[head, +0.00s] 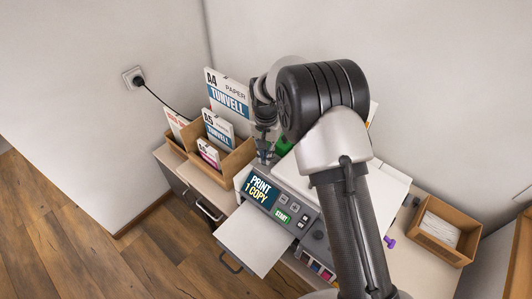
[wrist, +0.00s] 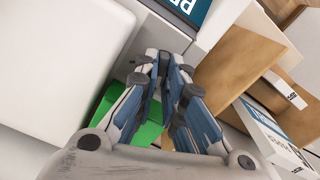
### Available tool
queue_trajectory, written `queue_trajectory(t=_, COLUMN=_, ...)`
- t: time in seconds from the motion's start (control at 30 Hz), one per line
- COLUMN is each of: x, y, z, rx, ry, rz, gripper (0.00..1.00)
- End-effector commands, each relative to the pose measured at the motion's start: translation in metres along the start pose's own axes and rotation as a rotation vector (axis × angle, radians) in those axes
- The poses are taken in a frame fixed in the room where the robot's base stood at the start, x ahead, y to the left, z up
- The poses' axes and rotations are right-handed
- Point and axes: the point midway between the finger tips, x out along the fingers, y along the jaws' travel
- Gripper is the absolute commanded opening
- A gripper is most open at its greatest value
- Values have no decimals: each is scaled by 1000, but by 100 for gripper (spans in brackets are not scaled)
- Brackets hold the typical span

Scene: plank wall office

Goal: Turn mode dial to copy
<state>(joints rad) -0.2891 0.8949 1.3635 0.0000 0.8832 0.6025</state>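The printer (head: 281,172) stands on the cabinet. Its sloped front panel has a display (head: 260,193) reading "PRINT 1 COPY", a green START button (head: 282,215) and small grey buttons. A dark round knob (head: 318,235), probably the mode dial, sits toward the panel's right end, close to my arm; its marks are too small to read. My gripper (head: 263,158) points down behind the display, at the printer's far left side. In the wrist view my gripper (wrist: 164,60) shows a narrow gap between its fingertips and holds nothing visible. The display's corner (wrist: 188,8) shows at the top.
A cardboard organiser (head: 236,158) with paper packs (head: 228,95) stands left of the printer, close to my gripper. A green object (head: 284,146) lies behind my gripper. A paper tray (head: 256,240) sticks out in front. A cardboard box (head: 437,232) stands at right. My arm crosses above the printer.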

Motion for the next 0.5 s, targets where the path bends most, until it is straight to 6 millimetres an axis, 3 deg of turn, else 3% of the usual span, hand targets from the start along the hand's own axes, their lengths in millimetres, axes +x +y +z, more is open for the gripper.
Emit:
queue_trajectory(t=0.1, x=0, y=0, z=0, rx=0, ry=0, rz=0, gripper=0)
queue_trajectory(t=0.5, x=0, y=0, z=0, rx=-16, ry=0, rz=0, gripper=0)
